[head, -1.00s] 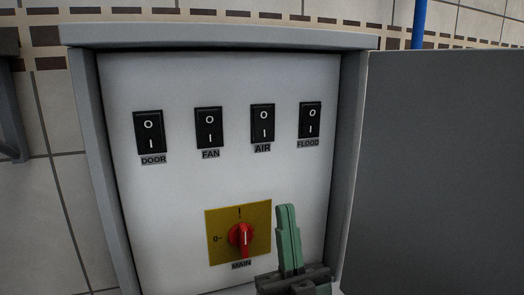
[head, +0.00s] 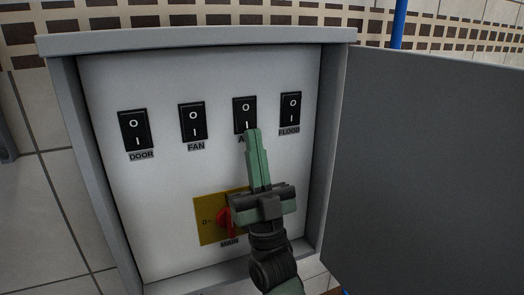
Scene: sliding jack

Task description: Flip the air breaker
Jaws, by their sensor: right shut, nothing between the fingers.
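The air breaker (head: 244,113) is a black rocker switch marked O and I, third from the left in the row on the white panel. My right gripper (head: 253,133) is shut and empty, with its green fingers pointing up. Its tip overlaps the lower edge of the air breaker in the picture and covers most of the AIR label. I cannot tell whether it touches the switch. My left gripper is not in view.
The door breaker (head: 135,133), fan breaker (head: 193,121) and flood breaker (head: 290,109) sit in the same row. The red main knob (head: 224,222) on its yellow plate (head: 207,231) is partly behind my right gripper. The grey cabinet door (head: 425,180) stands open at the right.

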